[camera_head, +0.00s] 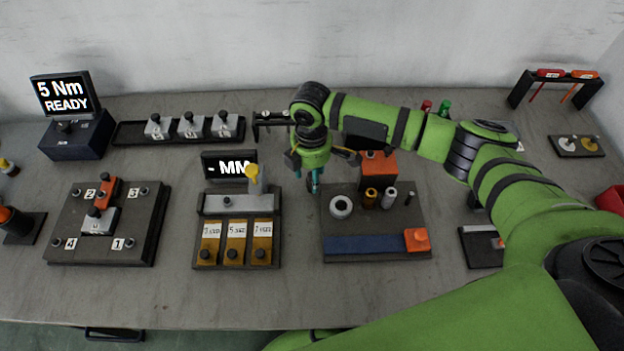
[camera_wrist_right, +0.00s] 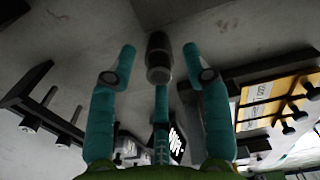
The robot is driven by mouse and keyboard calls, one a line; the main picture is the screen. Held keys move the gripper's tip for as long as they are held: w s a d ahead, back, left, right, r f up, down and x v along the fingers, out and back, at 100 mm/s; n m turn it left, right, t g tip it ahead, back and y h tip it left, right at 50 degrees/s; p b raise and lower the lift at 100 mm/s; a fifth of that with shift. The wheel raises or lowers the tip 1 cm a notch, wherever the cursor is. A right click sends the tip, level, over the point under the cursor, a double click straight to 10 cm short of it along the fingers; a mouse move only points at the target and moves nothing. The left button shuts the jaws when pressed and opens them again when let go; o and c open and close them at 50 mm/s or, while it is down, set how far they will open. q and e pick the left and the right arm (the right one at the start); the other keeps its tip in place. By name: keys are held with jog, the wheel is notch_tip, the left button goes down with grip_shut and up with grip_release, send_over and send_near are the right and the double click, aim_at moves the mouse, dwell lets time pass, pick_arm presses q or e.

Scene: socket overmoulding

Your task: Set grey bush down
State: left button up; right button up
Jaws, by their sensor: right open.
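A light grey bush (camera_head: 389,198) stands on the dark board (camera_head: 345,257) at centre right, beside a brown-orange bush (camera_head: 370,198) and a pale ring (camera_head: 341,206). My right gripper (camera_head: 314,186) hangs fingers down near the board's back left corner. It is open, with its teal fingers spread in the wrist view (camera_wrist_right: 160,75). A dark grey cylinder (camera_wrist_right: 158,58) shows between the fingertips in the wrist view. I cannot tell whether any finger touches it or whether it is the grey bush. My left gripper is not in view.
The gauge station (camera_head: 238,204) with a display stands just left of my right gripper. An orange block (camera_head: 378,165) stands at the board's back, and a blue strip (camera_head: 362,244) lies along its front. A black rack (camera_head: 272,119) stands behind. The table's front strip is clear.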

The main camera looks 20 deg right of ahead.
jog(key=shift+c, duration=0.4)
grip_shut()
